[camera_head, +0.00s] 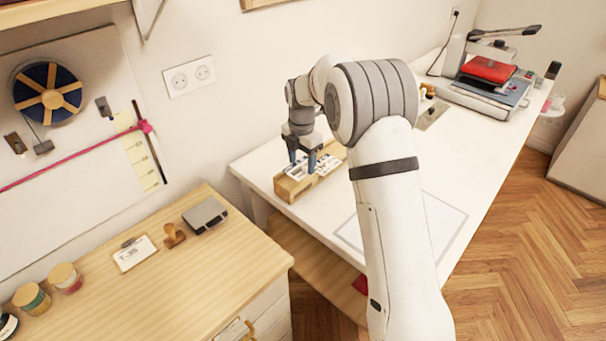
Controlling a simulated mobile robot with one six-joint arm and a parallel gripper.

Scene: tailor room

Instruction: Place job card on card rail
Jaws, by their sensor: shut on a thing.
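My gripper (302,164) points down over the white table. Its dark fingers are shut on a white job card (297,173) with dark print, partly hidden by the fingers. The card is right at the wooden card rail (290,189), a light block on the left end of the white table. Other white printed pieces show at the rail, and I cannot tell them clearly apart from the held card. Whether the card rests in the rail or is just above it is too small to tell.
The wooden desk (190,290) at left bears a white card marked T-35 (134,254), a wooden stamp (174,236), a dark ink pad (205,215) and jars (65,277). A heat press (487,85) stands at the white table's far end. A wall stands behind the rail.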

